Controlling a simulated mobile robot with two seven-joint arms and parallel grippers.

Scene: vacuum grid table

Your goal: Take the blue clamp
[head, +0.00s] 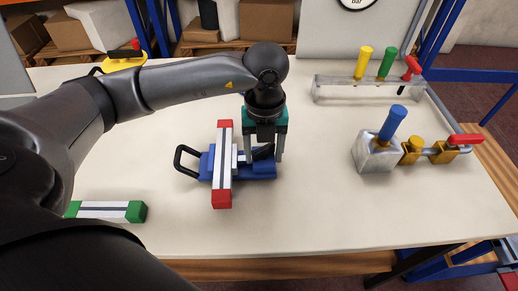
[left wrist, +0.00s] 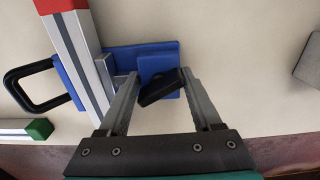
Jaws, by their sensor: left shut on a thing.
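The blue clamp (head: 262,171) lies on the table in the middle of the head view, with a black loop handle (head: 184,160) on its left. In the left wrist view the clamp's blue block (left wrist: 158,64) and black lever (left wrist: 160,90) sit between my fingers. A grey bar with red ends (head: 222,160) lies across the clamp; it also shows in the left wrist view (left wrist: 77,50). My left gripper (head: 264,160) points down and is shut on the right part of the clamp. The exact contact is partly hidden. My right gripper is not in view.
A bar with green ends (head: 103,211) lies front left. A yellow-handled tool (head: 124,62) is at the back left. A rack (head: 365,88) with yellow, green and red handles stands back right. A metal block with a blue handle (head: 377,155) and red-levered pipe valve (head: 440,153) stand right.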

